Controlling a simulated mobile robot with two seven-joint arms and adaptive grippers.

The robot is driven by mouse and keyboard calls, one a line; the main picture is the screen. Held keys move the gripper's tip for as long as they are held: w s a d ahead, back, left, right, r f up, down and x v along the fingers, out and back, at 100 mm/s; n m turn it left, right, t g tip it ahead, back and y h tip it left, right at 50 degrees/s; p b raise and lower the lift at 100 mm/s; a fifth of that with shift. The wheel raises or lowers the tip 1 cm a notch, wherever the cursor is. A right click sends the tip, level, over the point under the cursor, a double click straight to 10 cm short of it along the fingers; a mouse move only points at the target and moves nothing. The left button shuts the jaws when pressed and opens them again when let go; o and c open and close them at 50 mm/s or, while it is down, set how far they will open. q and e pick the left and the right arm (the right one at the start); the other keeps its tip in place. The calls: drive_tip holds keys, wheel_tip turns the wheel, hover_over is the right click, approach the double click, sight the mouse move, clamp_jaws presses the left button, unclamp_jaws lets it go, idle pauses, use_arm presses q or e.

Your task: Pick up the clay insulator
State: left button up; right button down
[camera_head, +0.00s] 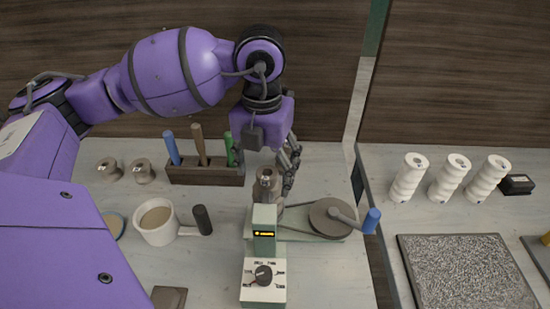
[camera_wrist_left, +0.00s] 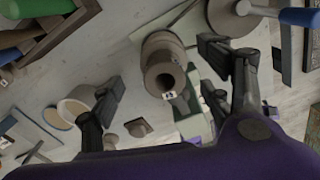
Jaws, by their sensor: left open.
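A brown-grey clay insulator (camera_head: 267,183) stands on a small machine, just behind its green post with a lit yellow display. In the left wrist view the insulator (camera_wrist_left: 166,68) shows its round hollow end and a small white tag. My left gripper (camera_head: 285,168) comes down from above, just behind and beside the insulator. In the left wrist view my left gripper (camera_wrist_left: 163,80) is open, with one finger on each side of the insulator and visible gaps. I cannot tell how far the fingertips reach along it. My right gripper is not in view.
The machine's crank wheel (camera_head: 331,217) with a blue handle (camera_head: 371,220) lies right of the insulator. A tool rack (camera_head: 205,173) stands behind left, with two small clay pieces (camera_head: 125,171) and a white mug (camera_head: 154,222) nearby. Several white insulators (camera_head: 448,177) stand on the right table.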

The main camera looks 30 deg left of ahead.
sight(266, 190)
use_arm(q)
wheel_tip(266, 190, down, 6)
drive_tip(key=shift+d+f+p, duration=0.1)
drive_tip(key=shift+f+p, duration=0.1)
drive_tip(key=shift+p, duration=0.1)
drive_tip(key=shift+s, duration=0.1)
drive_tip(key=shift+c, duration=0.5)
drive_tip(key=shift+r, duration=0.1)
drive_tip(key=c, duration=1.6)
